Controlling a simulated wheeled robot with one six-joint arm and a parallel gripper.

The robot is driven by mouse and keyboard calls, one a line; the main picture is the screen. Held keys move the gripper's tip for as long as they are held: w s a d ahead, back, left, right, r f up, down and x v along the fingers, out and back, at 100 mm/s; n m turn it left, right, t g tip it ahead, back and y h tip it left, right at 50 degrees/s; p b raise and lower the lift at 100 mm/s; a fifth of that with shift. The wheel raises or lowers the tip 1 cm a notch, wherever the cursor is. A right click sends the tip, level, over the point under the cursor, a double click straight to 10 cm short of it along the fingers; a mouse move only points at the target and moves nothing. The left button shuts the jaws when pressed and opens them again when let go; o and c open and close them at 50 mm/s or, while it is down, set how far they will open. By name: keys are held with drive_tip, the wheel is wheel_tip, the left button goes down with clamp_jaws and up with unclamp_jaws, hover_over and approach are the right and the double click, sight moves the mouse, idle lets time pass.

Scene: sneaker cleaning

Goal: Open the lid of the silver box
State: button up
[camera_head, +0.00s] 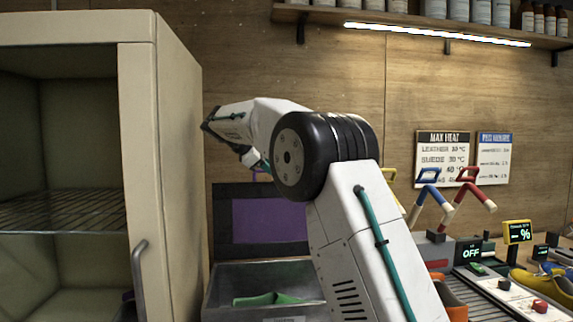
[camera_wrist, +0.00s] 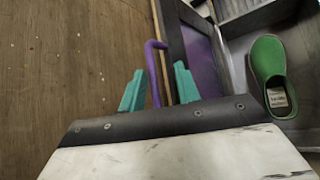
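The silver box (camera_head: 225,308) stands low in the middle of the head view, and its rim also shows in the wrist view (camera_wrist: 236,60). Its lid (camera_head: 222,228) stands raised at the back, with a purple inner panel (camera_head: 270,218). A green shoe (camera_head: 268,299) lies in the box and shows in the wrist view (camera_wrist: 268,62). A purple handle (camera_wrist: 152,62) is on the lid's outer side. My gripper (camera_wrist: 158,78) is open, its teal fingers apart on either side of the handle. I cannot tell whether either finger touches it. In the head view my arm hides part of the box.
A cream cabinet (camera_head: 180,150) with an open front and wire shelf stands close at the left. A wooden wall (camera_head: 330,70) with a bottle shelf is behind. Tools, displays and shoes crowd the bench at the right, including a yellow shoe (camera_head: 540,285).

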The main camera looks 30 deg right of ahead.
drive_tip(key=s+a+r, duration=0.1)
drive_tip(key=s+r, duration=0.1)
drive_tip(key=s, duration=0.6)
drive_tip(key=s+a+r, duration=0.1)
drive_tip(key=s+a, duration=0.1)
drive_tip(key=s, duration=0.6)
drive_tip(key=shift+r, duration=0.4)
drive_tip(key=s+a+f+m+y, duration=0.3)
drive_tip(key=s+f, duration=0.1)
drive_tip(key=f, duration=0.5)
drive_tip(key=s+a+f+m+y, duration=0.2)
drive_tip(key=s+f, duration=0.3)
drive_tip(key=s, duration=0.4)
drive_tip(key=s+a+f+m+y, duration=0.3)
drive_tip(key=s+a+f, duration=0.2)
drive_tip(key=s, duration=0.5)
drive_tip(key=s+a+f+m+t+y, duration=0.1)
drive_tip(key=s+a+f, duration=0.3)
drive_tip(key=s, duration=0.5)
drive_tip(key=shift+s+f+m+y, duration=0.2)
drive_tip(key=shift+f+m+y, duration=0.5)
drive_tip(key=shift+f, duration=0.1)
